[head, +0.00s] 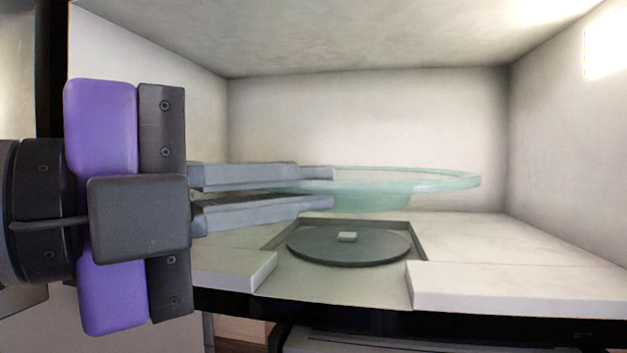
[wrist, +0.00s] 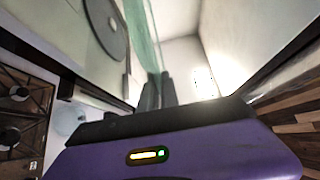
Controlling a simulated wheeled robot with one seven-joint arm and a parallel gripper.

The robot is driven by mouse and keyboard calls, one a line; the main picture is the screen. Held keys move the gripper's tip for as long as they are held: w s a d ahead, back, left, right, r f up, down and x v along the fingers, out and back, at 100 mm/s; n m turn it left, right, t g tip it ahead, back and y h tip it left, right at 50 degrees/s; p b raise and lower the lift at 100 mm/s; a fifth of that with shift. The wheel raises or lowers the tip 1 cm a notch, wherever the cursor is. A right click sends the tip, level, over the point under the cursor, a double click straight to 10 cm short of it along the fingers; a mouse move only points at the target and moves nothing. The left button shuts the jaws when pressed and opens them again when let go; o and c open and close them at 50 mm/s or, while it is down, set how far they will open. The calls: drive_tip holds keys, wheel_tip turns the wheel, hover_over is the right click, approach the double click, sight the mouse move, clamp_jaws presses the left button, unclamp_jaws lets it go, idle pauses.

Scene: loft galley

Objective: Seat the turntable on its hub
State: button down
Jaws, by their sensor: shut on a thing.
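The turntable is a pale green glass plate (head: 440,180) with a raised rim, held roughly level inside the cavity. My gripper (head: 325,187) reaches in from the left and is shut on its left edge, one finger above and one below. The hub is a small light block (head: 347,237) at the middle of a dark grey disc (head: 350,250) in the floor recess. The plate is above the disc, apart from it, and appears somewhat right of the hub. In the wrist view the glass plate (wrist: 142,35) shows edge-on beside the dark disc (wrist: 105,25).
The cavity has pale walls and a ceiling close above. Raised floor slabs lie at the front left (head: 235,268) and front right (head: 510,288), with a gap between them. A gas hob (wrist: 20,110) shows at the left in the wrist view.

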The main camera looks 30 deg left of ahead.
drive_tip(key=shift+w+a+r+p, duration=0.1)
drive_tip(key=shift+w+a+p, duration=0.15)
drive_tip(key=shift+w, duration=0.7)
drive_tip(key=shift+w+a+f+p, duration=0.1)
drive_tip(key=shift+w+a+p, duration=0.15)
drive_tip(key=shift+w, duration=0.65)
drive_tip(key=shift+w+a+r+p, duration=0.1)
drive_tip(key=shift+w+a+p, duration=0.15)
drive_tip(key=shift+w, duration=0.7)
drive_tip(key=b, duration=0.3)
hover_over(312, 283)
drive_tip(key=shift+f, duration=2.95)
drive_tip(key=c, duration=1.6)
unclamp_jaws()
drive_tip(key=shift+o, duration=0.4)
drive_tip(key=shift+f, duration=0.1)
drive_tip(key=shift+w+f, duration=0.1)
drive_tip(key=shift+f, duration=0.1)
